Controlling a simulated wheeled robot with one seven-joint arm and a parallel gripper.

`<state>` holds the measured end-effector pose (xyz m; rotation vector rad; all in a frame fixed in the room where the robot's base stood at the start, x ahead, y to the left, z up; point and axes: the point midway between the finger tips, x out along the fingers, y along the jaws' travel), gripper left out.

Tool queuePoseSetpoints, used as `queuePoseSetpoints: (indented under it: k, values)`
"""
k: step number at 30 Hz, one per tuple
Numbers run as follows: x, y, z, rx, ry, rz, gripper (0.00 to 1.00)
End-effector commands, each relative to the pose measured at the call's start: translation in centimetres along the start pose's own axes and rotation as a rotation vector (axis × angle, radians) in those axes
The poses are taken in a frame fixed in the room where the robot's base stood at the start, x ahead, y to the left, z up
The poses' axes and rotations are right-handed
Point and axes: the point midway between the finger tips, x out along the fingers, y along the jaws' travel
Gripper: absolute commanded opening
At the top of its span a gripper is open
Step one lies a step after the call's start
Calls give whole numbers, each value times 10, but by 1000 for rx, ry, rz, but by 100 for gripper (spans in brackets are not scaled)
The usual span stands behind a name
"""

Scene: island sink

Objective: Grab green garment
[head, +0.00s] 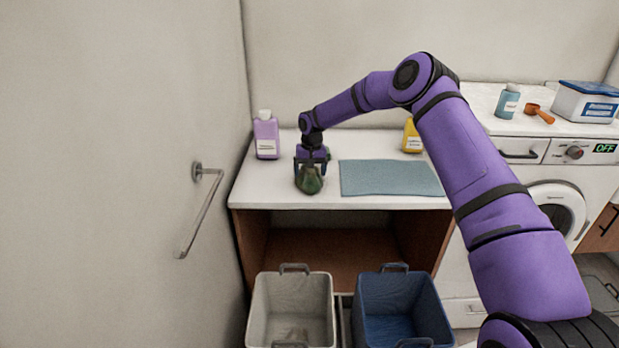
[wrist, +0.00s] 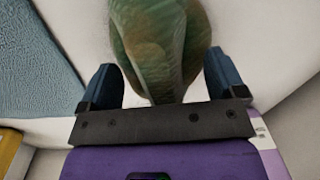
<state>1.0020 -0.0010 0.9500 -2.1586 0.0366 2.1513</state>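The green garment (head: 309,181) is a small dark green bundle at the front left of the white counter. My gripper (head: 310,165) is over it from above, fingers pointing down. In the wrist view the garment (wrist: 160,45), green with a brownish patch, lies between the two blue fingers of my gripper (wrist: 163,82). The fingers are wide apart, with pale gaps beside the narrowing lower part of the garment. Its upper part comes close to both fingertips; I cannot tell whether they touch. The garment's far end is cut off by the wrist frame.
A lilac bottle (head: 266,138) stands left of my gripper, a yellow bottle (head: 412,137) at the back right. A blue-grey mat (head: 390,178) lies to the right. A grey basket (head: 291,310) and a blue basket (head: 402,308) stand below, with a wall bar (head: 204,215) at left.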

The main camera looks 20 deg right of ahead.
Motion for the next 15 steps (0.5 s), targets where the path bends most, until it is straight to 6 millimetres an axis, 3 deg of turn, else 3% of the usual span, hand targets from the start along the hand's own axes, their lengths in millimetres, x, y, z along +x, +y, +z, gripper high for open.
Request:
queuePoseSetpoints:
  k: [1, 4, 15]
  values:
    - [0, 0, 0, 0, 0, 0, 77]
    - [0, 0, 0, 0, 0, 0, 54]
    - [-3, 0, 0, 0, 0, 0, 52]
